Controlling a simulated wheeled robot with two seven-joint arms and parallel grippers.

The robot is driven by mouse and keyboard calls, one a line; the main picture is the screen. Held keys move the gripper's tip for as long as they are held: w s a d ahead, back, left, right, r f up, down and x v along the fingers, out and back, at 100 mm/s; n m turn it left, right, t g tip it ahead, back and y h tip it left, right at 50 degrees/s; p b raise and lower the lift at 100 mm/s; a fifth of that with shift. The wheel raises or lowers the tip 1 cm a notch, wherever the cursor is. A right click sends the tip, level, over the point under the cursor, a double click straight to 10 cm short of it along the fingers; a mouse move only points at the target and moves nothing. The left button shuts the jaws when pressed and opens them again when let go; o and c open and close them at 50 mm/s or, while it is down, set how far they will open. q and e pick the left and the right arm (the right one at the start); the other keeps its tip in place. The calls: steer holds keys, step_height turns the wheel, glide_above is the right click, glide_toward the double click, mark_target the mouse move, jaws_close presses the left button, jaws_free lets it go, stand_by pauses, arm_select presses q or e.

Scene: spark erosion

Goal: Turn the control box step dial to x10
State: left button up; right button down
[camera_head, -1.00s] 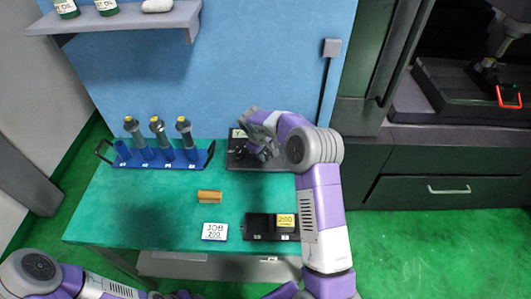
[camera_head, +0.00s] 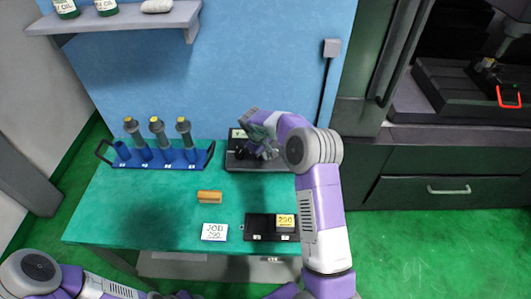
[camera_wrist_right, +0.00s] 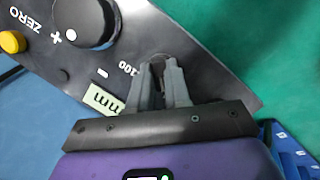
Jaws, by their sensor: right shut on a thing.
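The control box (camera_head: 236,162) is a dark box at the back of the green bench, partly hidden by my right gripper (camera_head: 260,152) in the head view. My right gripper (camera_wrist_right: 160,68) is shut on a small dark dial (camera_wrist_right: 157,61) beside the "100" mark. The fingers hide most of this dial, so its pointer cannot be read. My left arm shows at lower left; its gripper is not in view.
A blue rack (camera_head: 175,164) with several grey holders stands left of the box. A brass block (camera_head: 209,197), a JOB card (camera_head: 214,231) and a black tray (camera_head: 258,236) with a yellow-labelled block lie in front. The bench's left front is clear.

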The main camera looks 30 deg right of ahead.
steer(key=m+y+b, duration=0.1)
steer(key=m, duration=0.3)
steer(key=m+y, duration=0.1)
steer(key=m, duration=0.3)
steer(key=shift+m+b, duration=0.35)
steer(key=shift+m, duration=0.05)
stand_by(0.3)
steer(key=c, duration=1.1)
jaws_free()
steer(key=shift+s+a+r+p, duration=0.1)
steer(key=shift+s+r+p, duration=0.05)
steer(key=shift+r, duration=1.1)
steer(key=shift+s+a+r+p, duration=0.1)
steer(key=shift+s+r, duration=0.05)
steer(key=shift+r, duration=1.1)
steer(key=shift+s+r+p, duration=0.15)
steer(key=shift+r, duration=1.1)
